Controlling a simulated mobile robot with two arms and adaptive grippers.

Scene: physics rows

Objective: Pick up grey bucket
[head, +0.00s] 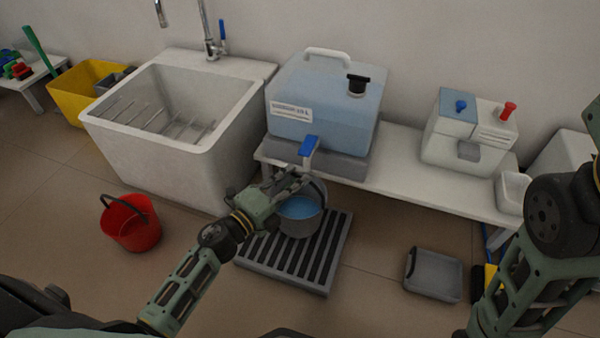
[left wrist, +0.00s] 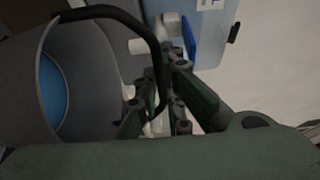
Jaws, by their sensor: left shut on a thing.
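The grey bucket (head: 299,222) has blue liquid inside and stands at or just above the slatted grey grate (head: 285,273), below the blue tap of the water container; I cannot tell whether it touches the grate. My left gripper (head: 290,182) is at the bucket's top, shut on its dark handle. In the left wrist view the bucket (left wrist: 85,90) fills the left side, and its black handle (left wrist: 120,13) arches over to the fingers (left wrist: 160,100). My right arm shows at the right, but its gripper is not visible.
A blue water container (head: 325,100) stands on a white bench (head: 410,172) behind the bucket. A white sink (head: 160,150) and a red bucket (head: 131,222) are to the left. A grey tray (head: 433,275) lies on the floor to the right.

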